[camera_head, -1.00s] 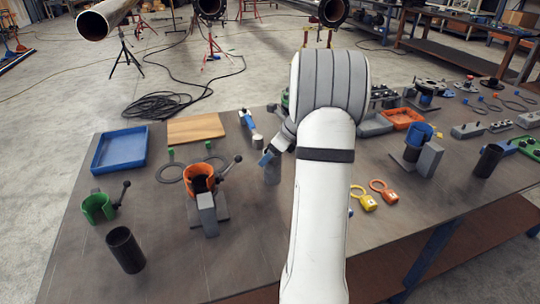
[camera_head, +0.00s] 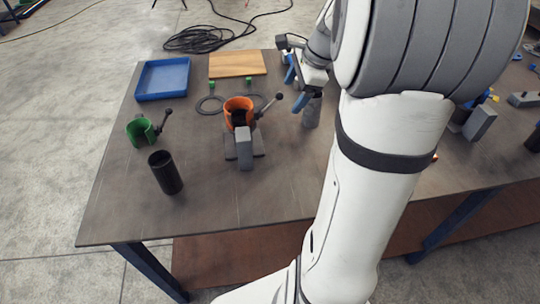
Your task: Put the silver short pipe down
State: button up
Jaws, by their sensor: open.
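The silver short pipe (camera_head: 312,113) stands upright on the dark table, right of the orange holder. Its upper end is partly hidden by my gripper. My gripper (camera_head: 296,91), with blue fingertips, is open beside and just above the top of the pipe. I cannot tell whether a finger still touches the pipe. My white and grey arm covers the right of the view.
An orange clamp holder (camera_head: 238,106) with a grey block stands left of the pipe. The front table area is clear.

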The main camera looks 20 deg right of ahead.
jog(key=s+a+f+n+g+h, duration=0.1)
jog(key=s+a+f+n+h, duration=0.1)
jog(key=s+a+n, duration=1.3)
jog(key=s+f+n, duration=0.1)
jog(key=s+n, duration=0.1)
jog(key=n, duration=0.3)
jog(key=shift+s+a+h, duration=0.25)
jog(key=shift+s+h, duration=0.1)
jog(key=shift+h, duration=0.05)
